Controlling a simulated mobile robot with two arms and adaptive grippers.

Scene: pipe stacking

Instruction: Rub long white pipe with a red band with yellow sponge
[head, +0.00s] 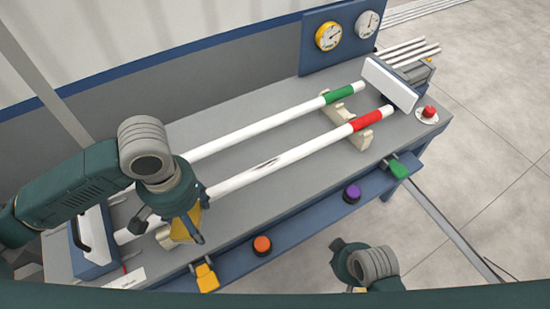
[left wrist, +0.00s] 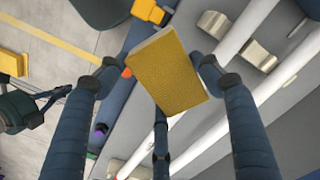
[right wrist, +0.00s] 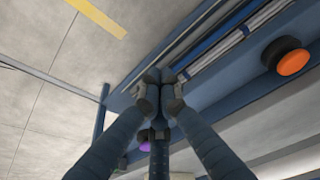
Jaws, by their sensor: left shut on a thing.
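The long white pipe (head: 300,153) with a red band (head: 367,121) lies lengthwise on the workbench, across cream supports. A dark smudge (head: 266,163) marks its middle. My left gripper (head: 173,220) is shut on the yellow sponge (head: 181,230), over the pipe's near-left part. The sponge (left wrist: 168,72) sits between the fingers in the left wrist view and hides part of a pipe behind it. I cannot tell whether sponge and pipe touch. My right gripper (right wrist: 158,92) has its fingers drawn together, empty, off the bench's front edge.
A white pipe with a green band (head: 337,94) lies parallel behind. Orange (head: 262,245) and purple (head: 352,193) buttons line the front rail; a red button (head: 429,112) is at the far right corner.

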